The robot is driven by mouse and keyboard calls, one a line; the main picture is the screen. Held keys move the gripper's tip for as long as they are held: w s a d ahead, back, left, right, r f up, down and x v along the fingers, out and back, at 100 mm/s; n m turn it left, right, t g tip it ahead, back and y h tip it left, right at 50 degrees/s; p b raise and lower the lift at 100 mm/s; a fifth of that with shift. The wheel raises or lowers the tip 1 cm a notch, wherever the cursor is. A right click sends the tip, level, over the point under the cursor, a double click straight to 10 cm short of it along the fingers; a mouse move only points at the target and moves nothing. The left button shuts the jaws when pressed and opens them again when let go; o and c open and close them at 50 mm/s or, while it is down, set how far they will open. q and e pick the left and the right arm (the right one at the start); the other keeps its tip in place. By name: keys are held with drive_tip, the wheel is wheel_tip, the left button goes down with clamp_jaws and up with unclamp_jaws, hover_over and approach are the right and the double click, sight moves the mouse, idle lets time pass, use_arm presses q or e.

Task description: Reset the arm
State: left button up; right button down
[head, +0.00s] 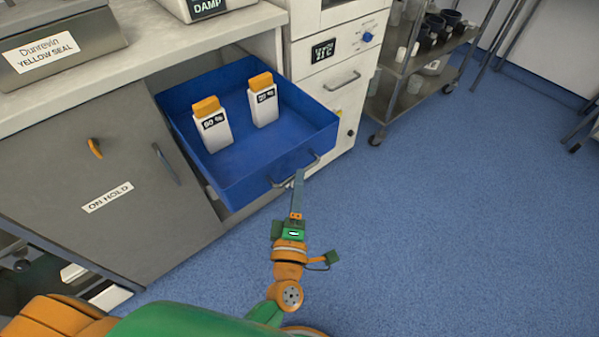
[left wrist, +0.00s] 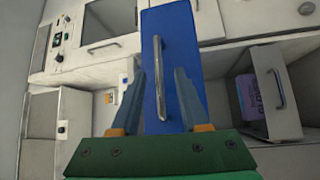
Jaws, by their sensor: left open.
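My left gripper (head: 298,175) is at the front of the open blue drawer (head: 252,163), close to its metal handle (head: 283,181). In the left wrist view the left gripper (left wrist: 158,72) is open and empty, with one finger on each side of the handle (left wrist: 158,80) as seen from the camera. I cannot tell whether the fingertips reach past the bar or touch it. The blue drawer front also shows there (left wrist: 181,45). My right gripper is in neither view.
Two white bottles with orange caps (head: 212,125) (head: 263,99) stand in the drawer. A grey cabinet door (head: 90,240) is left of it, and a white cabinet (head: 325,90) right. A metal trolley (head: 415,65) stands farther back. Blue floor (head: 450,220) is clear at right.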

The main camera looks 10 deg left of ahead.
use_arm(q)
drive_tip(key=s, duration=0.3)
drive_tip(key=shift+s+d+f, duration=0.25)
drive_tip(key=shift+s, duration=0.15)
drive_tip(key=s+f+m+g+h, duration=0.25)
drive_tip(key=f+m, duration=0.25)
drive_tip(key=f, duration=0.3)
drive_tip(key=s+f+m+g+h, duration=0.1)
drive_tip(key=s+f+m+g, duration=0.3)
drive_tip(key=f, duration=0.5)
drive_tip(key=s+f+m+g+h, duration=0.25)
drive_tip(key=f+m, duration=0.25)
drive_tip(key=f, duration=0.3)
drive_tip(key=s+a+f+m+g+y, duration=0.25)
drive_tip(key=s+a+f+g, duration=0.2)
drive_tip(key=s+f, duration=0.35)
drive_tip(key=s+a+f+m+g+y, duration=0.1)
drive_tip(key=s+a+f+m+g, duration=0.15)
drive_tip(key=s, duration=0.35)
drive_tip(key=s+a+f+m+g+y, duration=0.1)
drive_tip(key=s+a+f+g, duration=0.1)
drive_tip(key=s+a+g, duration=0.3)
wheel_tip(320, 180, up, 18)
drive_tip(key=d+t+p, duration=0.1)
drive_tip(key=t+p, duration=0.1)
drive_tip(key=p, duration=1.5)
drive_tip(key=shift+s+t+p, duration=0.2)
drive_tip(key=shift+t+p, duration=0.1)
